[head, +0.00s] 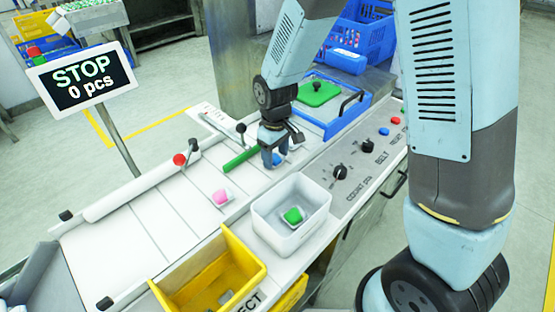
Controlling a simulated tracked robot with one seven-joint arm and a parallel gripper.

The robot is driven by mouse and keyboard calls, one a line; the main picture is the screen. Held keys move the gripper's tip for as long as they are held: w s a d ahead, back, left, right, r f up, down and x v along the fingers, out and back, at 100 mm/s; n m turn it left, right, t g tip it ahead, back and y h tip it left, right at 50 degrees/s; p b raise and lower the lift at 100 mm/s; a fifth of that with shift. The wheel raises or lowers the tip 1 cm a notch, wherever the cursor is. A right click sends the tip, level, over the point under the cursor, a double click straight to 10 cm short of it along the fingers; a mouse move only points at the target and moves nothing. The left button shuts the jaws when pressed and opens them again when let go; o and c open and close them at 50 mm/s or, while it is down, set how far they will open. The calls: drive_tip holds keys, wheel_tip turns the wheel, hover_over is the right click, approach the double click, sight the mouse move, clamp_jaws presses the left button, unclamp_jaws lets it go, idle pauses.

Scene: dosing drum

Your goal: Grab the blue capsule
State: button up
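The blue capsule (277,159) shows as a small blue patch at the end of the belt, right by my gripper's fingers. Part of it is hidden by them. My gripper (273,155) points down over the belt beside the green bar. Its fingers are close around or just above the capsule; I cannot tell whether they touch it or how far they are open.
A pink capsule (221,198) lies on the belt (177,215) to the left. A white bin (262,223) holds a green capsule (293,215). A yellow reject bin (248,258) stands in front. A green bar (240,160) crosses the belt. A sign (83,76) reads "STOP 0 pcs".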

sight(276, 156)
drive_tip(key=c, duration=0.6)
drive_tip(key=shift+r, duration=0.15)
drive_tip(key=shift+c, duration=0.2)
drive_tip(key=shift+r, duration=0.3)
wheel_tip(276, 156, up, 2)
drive_tip(key=shift+r, duration=0.25)
drive_tip(key=s+d+r, duration=0.9)
drive_tip(key=s, duration=0.1)
drive_tip(key=shift+s+r, duration=0.3)
drive_tip(key=shift+s, duration=0.05)
